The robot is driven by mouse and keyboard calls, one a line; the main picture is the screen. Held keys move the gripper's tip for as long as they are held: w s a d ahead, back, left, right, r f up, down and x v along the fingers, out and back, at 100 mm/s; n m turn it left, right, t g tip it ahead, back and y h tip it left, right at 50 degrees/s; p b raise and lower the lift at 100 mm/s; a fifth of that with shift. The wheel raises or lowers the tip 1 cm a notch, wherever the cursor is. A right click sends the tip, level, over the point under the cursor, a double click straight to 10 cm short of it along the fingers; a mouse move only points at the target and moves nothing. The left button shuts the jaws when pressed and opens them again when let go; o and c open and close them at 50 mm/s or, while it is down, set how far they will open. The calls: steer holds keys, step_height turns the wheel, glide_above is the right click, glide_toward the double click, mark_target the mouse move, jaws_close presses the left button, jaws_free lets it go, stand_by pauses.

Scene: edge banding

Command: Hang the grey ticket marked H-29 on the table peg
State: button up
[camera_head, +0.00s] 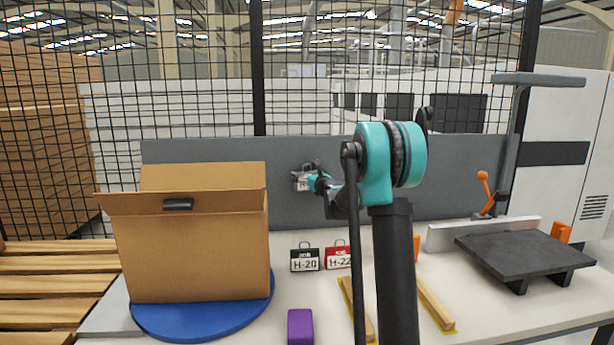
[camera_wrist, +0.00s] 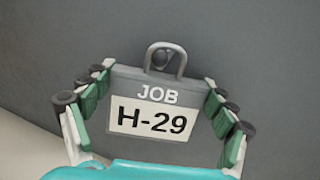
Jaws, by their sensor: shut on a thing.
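The grey ticket (camera_wrist: 150,112), marked JOB H-29, is upright in the wrist view with its loop at the top. My gripper (camera_wrist: 152,105) is shut on it, with a finger along each side edge. In the head view the ticket (camera_head: 301,183) is small, in front of the grey back panel and partly covered by my gripper (camera_head: 311,181). A dark round knob, seemingly the peg (camera_wrist: 161,58), shows inside the loop's opening in the wrist view. I cannot tell whether the loop is around it or only in front of it.
A black H-20 ticket (camera_head: 305,259) and a red H-22 ticket (camera_head: 338,256) stand below on the table. An open cardboard box (camera_head: 195,250) sits on a blue disc (camera_head: 205,322) at left. A purple block (camera_head: 300,326) lies in front. A dark plate (camera_head: 522,254) is at right.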

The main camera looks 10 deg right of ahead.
steer(key=o, duration=0.8)
steer(key=shift+c, duration=0.2)
